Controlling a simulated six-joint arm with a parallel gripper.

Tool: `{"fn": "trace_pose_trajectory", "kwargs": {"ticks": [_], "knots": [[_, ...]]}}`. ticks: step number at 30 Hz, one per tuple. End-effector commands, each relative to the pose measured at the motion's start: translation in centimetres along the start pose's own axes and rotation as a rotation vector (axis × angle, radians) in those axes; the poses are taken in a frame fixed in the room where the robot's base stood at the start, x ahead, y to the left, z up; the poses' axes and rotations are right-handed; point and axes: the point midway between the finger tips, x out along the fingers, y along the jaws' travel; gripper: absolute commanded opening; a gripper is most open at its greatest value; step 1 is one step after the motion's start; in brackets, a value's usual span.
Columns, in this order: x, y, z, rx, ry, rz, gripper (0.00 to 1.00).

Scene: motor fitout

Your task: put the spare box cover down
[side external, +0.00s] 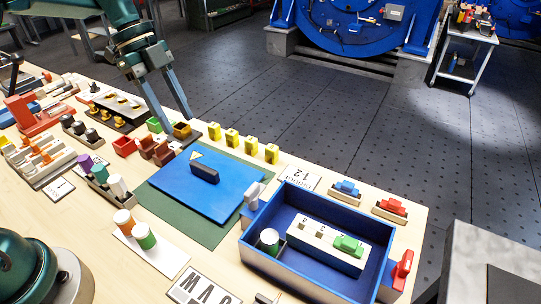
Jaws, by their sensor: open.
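The box cover is a flat blue plate (175,184) with a dark bar handle (205,172) and a pale yellow triangle mark. It lies flat on a green mat (219,233) in the middle of the table. My gripper (177,124) is open, its two long fingers pointing down, up and left of the cover in the picture and apart from the handle. The fingertips show in front of or over small coloured blocks at the table's far edge; I cannot tell how high they are.
An open blue box (259,267) stands right of the mat, holding a numbered white block (319,245) with a green piece. Several yellow blocks (232,137) line the far edge. Small parts and racks crowd the left. A white board with two cylinders (153,251) lies in front.

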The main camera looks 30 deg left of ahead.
Motion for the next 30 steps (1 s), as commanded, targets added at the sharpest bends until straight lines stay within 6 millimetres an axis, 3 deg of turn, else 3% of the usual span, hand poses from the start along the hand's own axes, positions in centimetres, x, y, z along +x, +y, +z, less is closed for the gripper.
{"fn": "trace_pose_trajectory", "kwargs": {"ticks": [4,8,16,24,30], "knots": [[-0.9,0.4,-0.5,-0.037,-0.018,-0.009,0.50],[-1.9,1.9,-2.0,-0.184,-0.071,-0.050,0.50],[-3.5,7.9,-5.2,-0.668,-0.163,-0.255,0.50],[-2.8,14.1,-6.1,-1.120,-0.084,-0.517,0.50],[-1.6,16.7,-5.6,-1.340,0.030,-0.640,0.50]]}}
